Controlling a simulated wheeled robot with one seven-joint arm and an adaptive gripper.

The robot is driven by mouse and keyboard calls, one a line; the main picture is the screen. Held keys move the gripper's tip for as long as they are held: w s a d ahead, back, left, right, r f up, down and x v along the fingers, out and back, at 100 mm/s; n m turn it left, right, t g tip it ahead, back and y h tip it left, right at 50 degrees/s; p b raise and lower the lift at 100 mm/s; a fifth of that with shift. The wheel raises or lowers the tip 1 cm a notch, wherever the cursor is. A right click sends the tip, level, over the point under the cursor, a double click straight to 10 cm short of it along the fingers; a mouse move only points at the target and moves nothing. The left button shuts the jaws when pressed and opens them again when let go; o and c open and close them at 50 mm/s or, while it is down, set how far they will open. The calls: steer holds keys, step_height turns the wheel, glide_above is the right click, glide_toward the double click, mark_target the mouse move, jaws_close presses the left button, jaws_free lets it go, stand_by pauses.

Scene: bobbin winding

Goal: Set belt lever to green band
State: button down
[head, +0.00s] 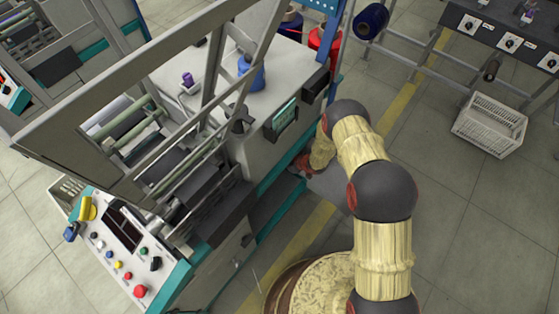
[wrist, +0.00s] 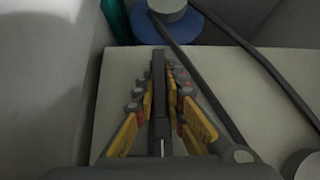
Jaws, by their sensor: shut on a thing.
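In the wrist view my gripper (wrist: 161,88) has its yellow and grey fingers shut on a dark, narrow bar, the belt lever (wrist: 158,62). The lever runs lengthwise between the fingers, and its far end shows beyond them. I cannot see a green band beside it in either view. In the head view my arm reaches down to the side of the grey winding machine (head: 262,165).
In the wrist view a blue disc with a grey-green hub (wrist: 150,27) lies beyond the lever, and dark rods (wrist: 215,105) slant past on the right. In the head view the control panel (head: 125,250) is at lower left. A white crate (head: 490,125) stands on the floor at right.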

stand_by(0.4)
steer(key=c, duration=1.8)
jaws_free()
steer(key=shift+c, duration=0.2)
steer(key=v, duration=1.2)
steer(key=shift+w+d, duration=0.1)
